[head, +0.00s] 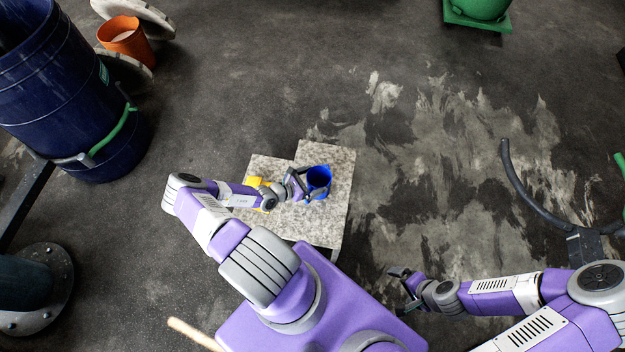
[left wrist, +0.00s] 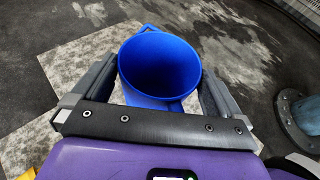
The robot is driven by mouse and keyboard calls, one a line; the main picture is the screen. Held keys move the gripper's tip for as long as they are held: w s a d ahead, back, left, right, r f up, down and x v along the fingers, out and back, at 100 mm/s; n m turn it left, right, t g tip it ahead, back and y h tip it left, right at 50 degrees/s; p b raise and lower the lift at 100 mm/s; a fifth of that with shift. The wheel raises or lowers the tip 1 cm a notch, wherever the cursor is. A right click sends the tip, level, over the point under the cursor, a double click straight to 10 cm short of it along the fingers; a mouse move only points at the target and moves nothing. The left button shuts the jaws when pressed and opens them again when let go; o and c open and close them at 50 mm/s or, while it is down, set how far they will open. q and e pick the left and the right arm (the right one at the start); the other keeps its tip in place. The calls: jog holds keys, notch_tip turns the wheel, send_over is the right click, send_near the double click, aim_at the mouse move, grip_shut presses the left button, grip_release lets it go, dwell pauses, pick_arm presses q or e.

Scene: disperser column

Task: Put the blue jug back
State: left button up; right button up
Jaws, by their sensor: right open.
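The blue jug (head: 318,180) stands upright, open end up, over the right part of the speckled platform (head: 325,225). In the left wrist view the jug (left wrist: 160,65) fills the space between my left fingers, its dark inside showing. My left gripper (head: 303,185) reaches it from the left in the head view, one finger on each side. I cannot tell whether the fingers press on it, or whether its base touches the platform. My right gripper (head: 405,290) is open and empty, low over the floor to the right of my base.
A yellow object (head: 254,186) sits on the platform, partly behind my left arm. A large dark blue barrel (head: 60,100) and an orange bucket (head: 125,40) stand at upper left. A curved dark pipe (head: 525,190) is at right. The floor right of the platform is clear.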

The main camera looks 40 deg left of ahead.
pick_arm(q)
jog(key=p+v, duration=0.2)
jog(key=v, duration=1)
jog(key=d+r+m+g, duration=0.2)
jog(key=d+m+g, duration=0.2)
jog(key=d+m, duration=0.5)
jog(key=s+d+r+m+g, duration=0.1)
jog(key=d+r+m+g, duration=0.2)
jog(key=d+m, duration=0.7)
jog(key=d+r+m+g, duration=0.3)
jog(key=d+m+g, duration=0.2)
jog(key=d+m, duration=0.5)
jog(key=shift+s+m, duration=0.4)
jog(key=shift+m, duration=0.2)
